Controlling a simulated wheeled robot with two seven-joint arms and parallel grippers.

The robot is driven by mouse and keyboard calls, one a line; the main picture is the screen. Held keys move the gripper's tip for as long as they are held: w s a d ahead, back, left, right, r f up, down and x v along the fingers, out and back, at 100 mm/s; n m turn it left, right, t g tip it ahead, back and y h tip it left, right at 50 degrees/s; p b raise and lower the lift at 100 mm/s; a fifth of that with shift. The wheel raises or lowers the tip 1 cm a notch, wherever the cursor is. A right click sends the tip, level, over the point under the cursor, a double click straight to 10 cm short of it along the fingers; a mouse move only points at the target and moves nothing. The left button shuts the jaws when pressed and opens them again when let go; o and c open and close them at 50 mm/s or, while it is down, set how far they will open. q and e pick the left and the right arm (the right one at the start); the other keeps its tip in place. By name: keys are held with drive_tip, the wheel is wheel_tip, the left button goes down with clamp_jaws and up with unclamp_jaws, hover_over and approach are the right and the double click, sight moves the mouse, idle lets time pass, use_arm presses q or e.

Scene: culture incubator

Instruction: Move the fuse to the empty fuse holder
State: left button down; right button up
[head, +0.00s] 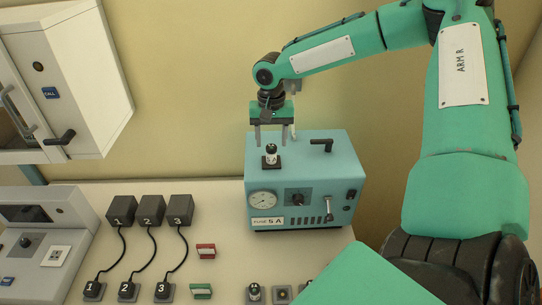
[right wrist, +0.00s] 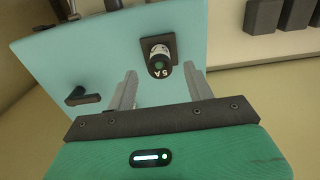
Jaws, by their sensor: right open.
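A fuse (head: 271,151) with a black cap stands upright in a square holder (head: 271,163) on top of the teal box (head: 325,160). My left gripper is out of view.
The box front has a gauge (head: 263,200), a knob and a 5 A label. Numbered black blocks (head: 150,208) with cables stand left of it, beside red (head: 205,251) and green (head: 201,291) pieces. A black handle (head: 322,144) stands on the box top.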

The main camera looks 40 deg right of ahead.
sight(271, 147)
wheel_tip(271, 147, down, 6)
drive_tip(key=b, duration=0.3)
drive_tip(key=shift+r, duration=0.25)
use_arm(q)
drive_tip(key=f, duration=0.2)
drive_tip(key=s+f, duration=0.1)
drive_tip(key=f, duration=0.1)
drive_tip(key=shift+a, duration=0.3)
use_arm(e)
clamp_jaws()
drive_tip(key=shift+r, duration=0.15)
